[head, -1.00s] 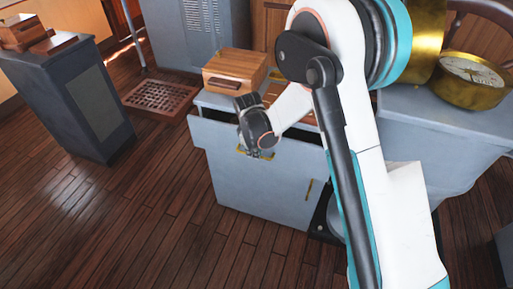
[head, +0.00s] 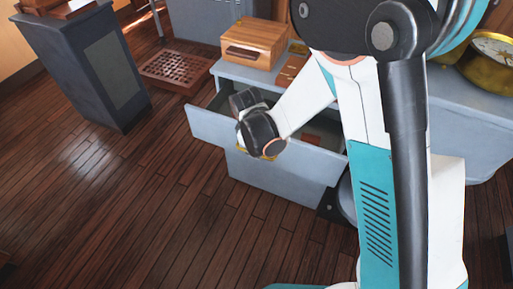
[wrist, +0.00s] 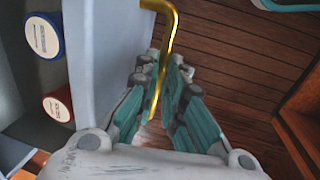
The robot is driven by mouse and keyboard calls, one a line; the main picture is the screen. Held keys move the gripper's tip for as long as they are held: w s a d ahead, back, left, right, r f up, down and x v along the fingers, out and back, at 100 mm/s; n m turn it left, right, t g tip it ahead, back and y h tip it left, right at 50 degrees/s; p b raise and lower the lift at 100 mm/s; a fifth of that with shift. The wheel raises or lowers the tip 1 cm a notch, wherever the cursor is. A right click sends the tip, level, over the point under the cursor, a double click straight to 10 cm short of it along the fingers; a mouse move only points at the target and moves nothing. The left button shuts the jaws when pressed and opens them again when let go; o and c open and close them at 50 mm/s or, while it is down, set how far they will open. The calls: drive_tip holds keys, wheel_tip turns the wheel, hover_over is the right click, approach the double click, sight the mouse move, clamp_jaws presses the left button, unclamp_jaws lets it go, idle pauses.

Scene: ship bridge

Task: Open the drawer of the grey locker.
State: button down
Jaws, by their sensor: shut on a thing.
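The grey locker (head: 275,176) stands in the middle of the head view. Its top drawer (head: 210,124) is pulled out, with a dark gap showing behind its front. My gripper (wrist: 162,70) is shut on the brass handle (wrist: 169,42) of this drawer, with the bar between its teal fingers. In the head view my wrist hides most of the handle and the fingertips.
A wooden box (head: 256,42) sits on the locker top. A dark cabinet (head: 85,65) stands at the left, with a wooden floor grating (head: 175,72) beside it. A brass instrument (head: 496,50) is at the right. The plank floor before the drawer is clear.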

drive_tip(key=c, duration=1.7)
unclamp_jaws()
drive_tip(key=r, duration=0.4)
drive_tip(key=s+r, duration=0.1)
drive_tip(key=r, duration=0.3)
drive_tip(key=s+a+r, duration=0.1)
drive_tip(key=r, duration=0.2)
drive_tip(key=shift+r, duration=0.4)
